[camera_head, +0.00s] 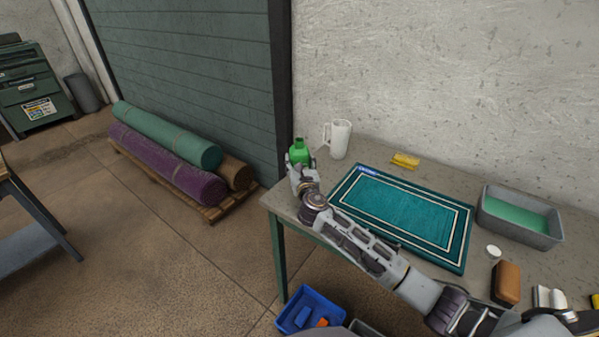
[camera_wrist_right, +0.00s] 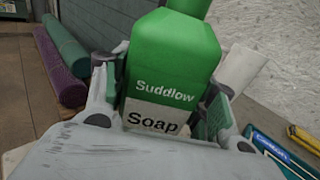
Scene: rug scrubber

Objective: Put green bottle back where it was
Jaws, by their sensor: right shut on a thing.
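The green bottle (camera_head: 299,151) is at the left end of the table, beside the white jug (camera_head: 339,138). My right gripper (camera_head: 303,166) is shut on it. In the right wrist view the green bottle (camera_wrist_right: 172,75) stands between the two fingers, its label reading "Suddlow Soap". It looks upright. Its base is hidden behind my gripper, so I cannot tell whether it touches the table.
A teal mat (camera_head: 405,215) lies mid-table, with a yellow object (camera_head: 405,160) behind it. A grey tub (camera_head: 520,217) of green liquid, a white disc (camera_head: 493,251) and a brown block (camera_head: 507,283) are to the right. A blue bin (camera_head: 311,312) is on the floor.

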